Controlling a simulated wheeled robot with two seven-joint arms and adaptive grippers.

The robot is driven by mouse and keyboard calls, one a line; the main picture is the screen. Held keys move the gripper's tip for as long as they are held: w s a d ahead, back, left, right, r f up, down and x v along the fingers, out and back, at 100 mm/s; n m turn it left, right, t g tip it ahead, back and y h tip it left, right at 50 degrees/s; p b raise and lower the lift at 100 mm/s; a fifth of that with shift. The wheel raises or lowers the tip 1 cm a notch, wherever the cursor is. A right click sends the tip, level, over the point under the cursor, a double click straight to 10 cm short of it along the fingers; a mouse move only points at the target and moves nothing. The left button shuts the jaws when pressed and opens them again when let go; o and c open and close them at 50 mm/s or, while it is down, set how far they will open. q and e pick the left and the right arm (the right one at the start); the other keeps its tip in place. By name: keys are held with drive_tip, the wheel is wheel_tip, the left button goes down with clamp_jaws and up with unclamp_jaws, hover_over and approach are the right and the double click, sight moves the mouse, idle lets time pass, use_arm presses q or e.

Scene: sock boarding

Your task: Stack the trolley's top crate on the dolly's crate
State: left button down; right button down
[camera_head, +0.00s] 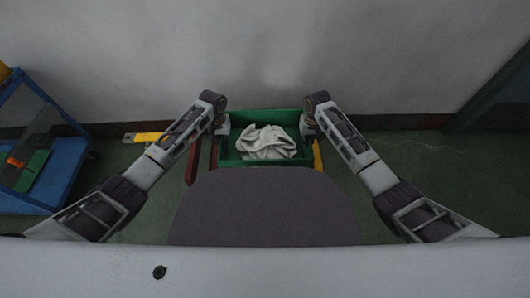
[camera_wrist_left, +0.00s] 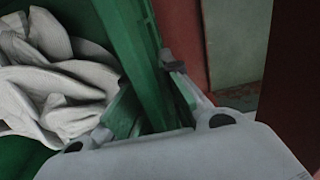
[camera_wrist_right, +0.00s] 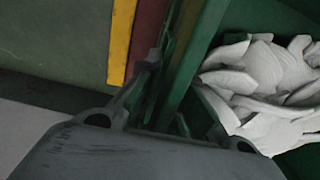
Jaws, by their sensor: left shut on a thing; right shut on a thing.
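A green crate (camera_head: 233,159) with white cloth socks (camera_head: 266,142) in it is in the middle of the head view, between my two arms. My left gripper (camera_head: 221,127) is shut on the crate's left wall; in the left wrist view the green wall (camera_wrist_left: 140,50) runs between its fingers (camera_wrist_left: 150,100). My right gripper (camera_head: 310,125) is shut on the right wall; the right wrist view shows the wall (camera_wrist_right: 190,60) between its fingers (camera_wrist_right: 165,90). Whether the crate rests on something is hidden. I cannot make out a second crate.
A red bar (camera_head: 193,163) and a yellow piece (camera_head: 145,137) lie to the left of the crate. Another yellow strip (camera_head: 317,156) shows at its right. A blue trolley-like frame (camera_head: 55,165) stands at the far left. A pale wall (camera_head: 270,50) is behind. Green floor on the right is clear.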

use_arm(q)
drive_tip(key=shift+f+b, duration=0.25)
drive_tip(key=shift+b, duration=0.05)
use_arm(e)
drive_tip(key=shift+f, duration=0.25)
use_arm(q)
drive_tip(key=c, duration=1.6)
unclamp_jaws()
use_arm(e)
drive_tip(key=c, duration=1.6)
unclamp_jaws()
use_arm(q)
drive_tip(key=shift+r, duration=6)
use_arm(e)
drive_tip(key=shift+r, duration=6)
use_arm(q)
drive_tip(key=shift+s, duration=0.1)
use_arm(e)
drive_tip(key=shift+s, duration=0.1)
